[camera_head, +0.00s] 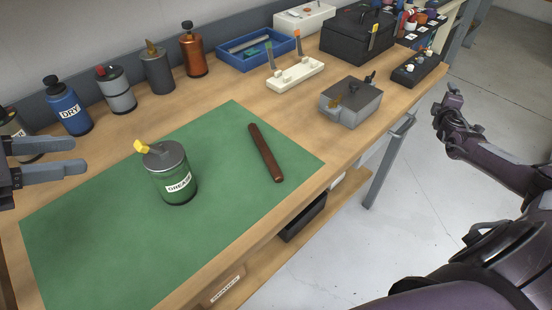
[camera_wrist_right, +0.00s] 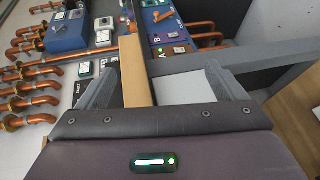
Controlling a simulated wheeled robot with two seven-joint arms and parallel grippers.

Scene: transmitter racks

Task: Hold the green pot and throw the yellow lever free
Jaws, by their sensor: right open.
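The green pot (camera_head: 172,180) with a white label, apparently reading GREASE, stands upright on the green mat (camera_head: 95,235). Its grey lid carries the yellow lever (camera_head: 142,147), which sticks out at the lid's left edge. My left gripper (camera_head: 82,158) is at the left edge of the head view, left of the pot and apart from it. Its two fingers are spread with nothing between them. My right gripper (camera_head: 448,98) is off to the right, beyond the bench edge and far from the pot. Its fingers are apart and empty in the right wrist view (camera_wrist_right: 160,85).
A brown bar (camera_head: 265,153) lies on the mat right of the pot. Several bottles, including a blue DRY one (camera_head: 68,108), line the wall. A blue tray (camera_head: 228,59), a white rack (camera_head: 296,74) and a grey box (camera_head: 350,104) stand farther back. The mat's front is clear.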

